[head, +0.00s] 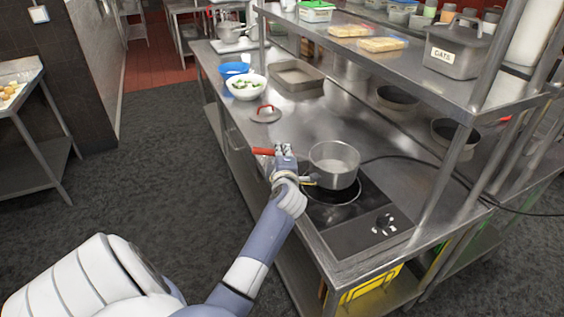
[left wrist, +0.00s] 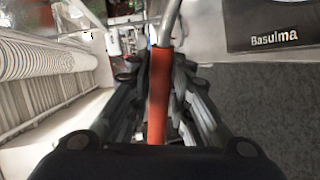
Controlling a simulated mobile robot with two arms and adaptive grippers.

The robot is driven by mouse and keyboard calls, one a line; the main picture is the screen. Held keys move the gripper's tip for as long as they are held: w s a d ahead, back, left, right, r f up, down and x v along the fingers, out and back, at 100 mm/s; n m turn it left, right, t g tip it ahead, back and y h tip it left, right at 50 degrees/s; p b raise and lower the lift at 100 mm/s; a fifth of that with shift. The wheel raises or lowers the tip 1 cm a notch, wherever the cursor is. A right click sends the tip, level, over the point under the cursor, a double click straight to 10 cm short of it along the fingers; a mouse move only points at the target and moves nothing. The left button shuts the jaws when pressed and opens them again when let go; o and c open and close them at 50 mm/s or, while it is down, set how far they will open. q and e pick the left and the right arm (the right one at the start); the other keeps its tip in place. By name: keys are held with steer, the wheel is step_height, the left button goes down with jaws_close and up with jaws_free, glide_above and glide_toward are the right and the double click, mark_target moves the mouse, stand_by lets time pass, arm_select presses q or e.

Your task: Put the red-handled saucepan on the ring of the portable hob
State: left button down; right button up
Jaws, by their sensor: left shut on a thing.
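The saucepan (head: 334,168) is steel with a red handle (head: 263,151) that points left in the head view. It looks upright, over the back part of the ring (head: 333,203) of the portable hob (head: 368,230). The near edge of the ring shows below the pan; I cannot tell whether the pan touches the hob. My left gripper (head: 284,154) is shut on the handle. In the left wrist view the red handle (left wrist: 158,95) runs between the fingers, and the hob's dark front with lettering (left wrist: 270,25) is at upper right. My right gripper is out of view.
A lid with a red handle (head: 266,114), a white bowl of food (head: 246,87), a blue bowl (head: 233,69) and a metal tray (head: 297,76) stand farther back on the steel counter. A shelf (head: 420,62) on posts runs along the right. A black cable (head: 420,163) crosses behind the pan.

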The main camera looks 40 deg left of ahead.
arm_select(q)
steer(key=shift+f, duration=1.65)
steer(key=c, duration=1.5)
jaws_free()
steer(key=shift+s+f, duration=0.1)
steer(key=shift+f, duration=0.1)
steer(key=shift+o, duration=0.2)
steer(key=shift+r, duration=0.1)
steer(key=b+v, duration=0.1)
steer(key=v, duration=1.1)
steer(key=shift+r, duration=0.1)
